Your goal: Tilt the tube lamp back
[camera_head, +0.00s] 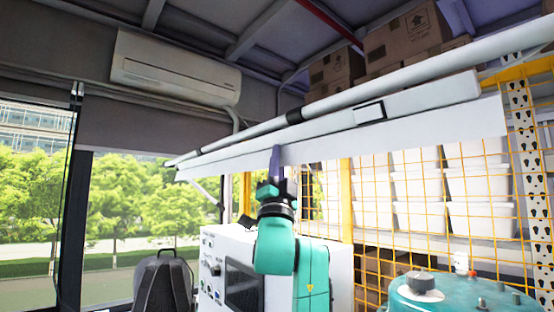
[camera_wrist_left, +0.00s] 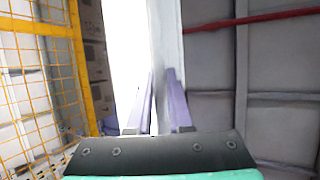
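The tube lamp (camera_head: 400,135) is a long white fixture running slantwise across the upper half of the head view, higher on the right. It has a round tube on top and a flat panel below. My left gripper (camera_head: 275,160) reaches up from below to the panel's lower edge. One purple finger shows in front of the panel. In the left wrist view the two purple fingers of my left gripper (camera_wrist_left: 159,95) stand close together, one on each side of the lamp's edge (camera_wrist_left: 165,40). Whether both fingers touch the lamp is unclear. My right gripper is in neither view.
A white cabinet with a dark screen (camera_head: 243,288) stands below the lamp. A yellow wire rack (camera_head: 350,200) with white bins and cardboard boxes (camera_head: 405,40) is behind it. A teal machine (camera_head: 460,298) is at lower right. A dark chair (camera_head: 163,283) stands by the windows.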

